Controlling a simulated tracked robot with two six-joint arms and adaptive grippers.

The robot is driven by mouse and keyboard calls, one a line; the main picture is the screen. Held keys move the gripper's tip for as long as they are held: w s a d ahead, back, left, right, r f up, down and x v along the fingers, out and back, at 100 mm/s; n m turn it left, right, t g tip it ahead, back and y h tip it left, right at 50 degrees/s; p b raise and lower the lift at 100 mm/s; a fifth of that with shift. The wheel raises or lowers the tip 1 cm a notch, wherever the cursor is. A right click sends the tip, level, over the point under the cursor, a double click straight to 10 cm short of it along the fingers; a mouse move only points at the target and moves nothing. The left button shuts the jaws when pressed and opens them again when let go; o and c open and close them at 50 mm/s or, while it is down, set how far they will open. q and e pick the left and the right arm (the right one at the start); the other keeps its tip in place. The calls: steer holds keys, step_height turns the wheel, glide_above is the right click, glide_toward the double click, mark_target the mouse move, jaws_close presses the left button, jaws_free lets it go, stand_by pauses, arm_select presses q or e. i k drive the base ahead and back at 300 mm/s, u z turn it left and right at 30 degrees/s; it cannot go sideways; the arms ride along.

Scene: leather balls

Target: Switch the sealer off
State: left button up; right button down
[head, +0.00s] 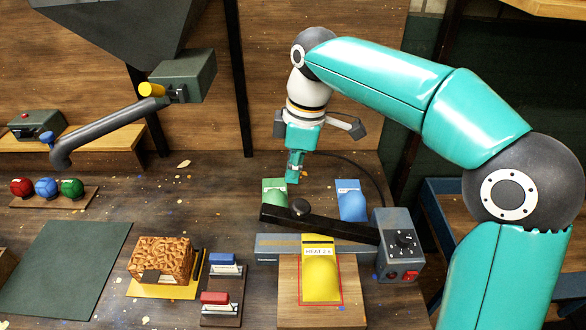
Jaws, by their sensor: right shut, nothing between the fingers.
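The sealer has a grey base (268,252), a long black sealing arm (345,229) with a round knob (300,207), and a grey control box (379,233) at its right end. The box carries a black dial (403,239) and a red switch (411,276) low on its front. I cannot tell the switch's position. My right gripper (293,178) is shut and empty, pointing down behind the sealing arm, well left of and behind the switch. My left gripper is not in view.
A yellow pouch (320,280) labelled HEAT lies on a wooden board (290,312) before the sealer. Green (273,188) and blue (352,205) pouches lie behind it. A woven block (160,257) and stamp-like blocks (222,262) stand left. A dark green mat (65,265) lies far left.

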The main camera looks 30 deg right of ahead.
mark_target(409, 275)
steer(key=k, duration=1)
